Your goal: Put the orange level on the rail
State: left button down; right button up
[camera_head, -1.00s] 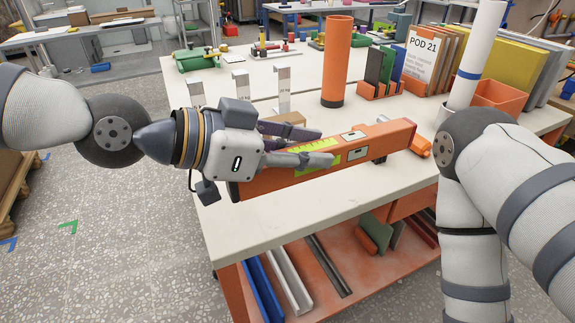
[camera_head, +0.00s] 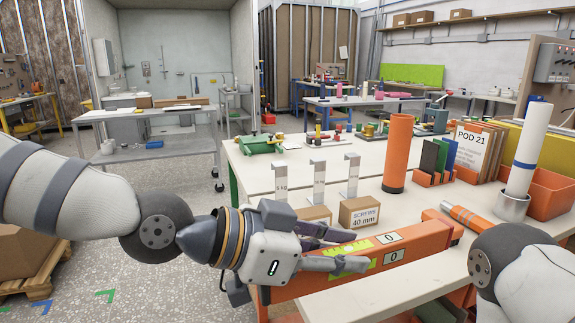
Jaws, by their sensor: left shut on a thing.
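Beyond the level stand a screws box (camera_head: 359,215), another box (camera_head: 313,214), three upright metal pieces (camera_head: 318,182) and an orange tube (camera_head: 397,153). A white tube (camera_head: 528,150) stands at right. Open floor (camera_head: 120,270) lies left, with a metal table (camera_head: 160,112) before the pod.

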pick_arm(q)
jog(key=s+a+f+n+t+y, duration=0.1)
jog(key=a+f, duration=0.5)
jog(key=a, duration=0.6)
jog(key=s+a+f+n+t+y, duration=0.1)
jog(key=a+f+n+t, duration=0.1)
jog(key=a+f, duration=0.5)
jog(key=a, duration=0.6)
jog(key=shift+s+f, duration=0.25)
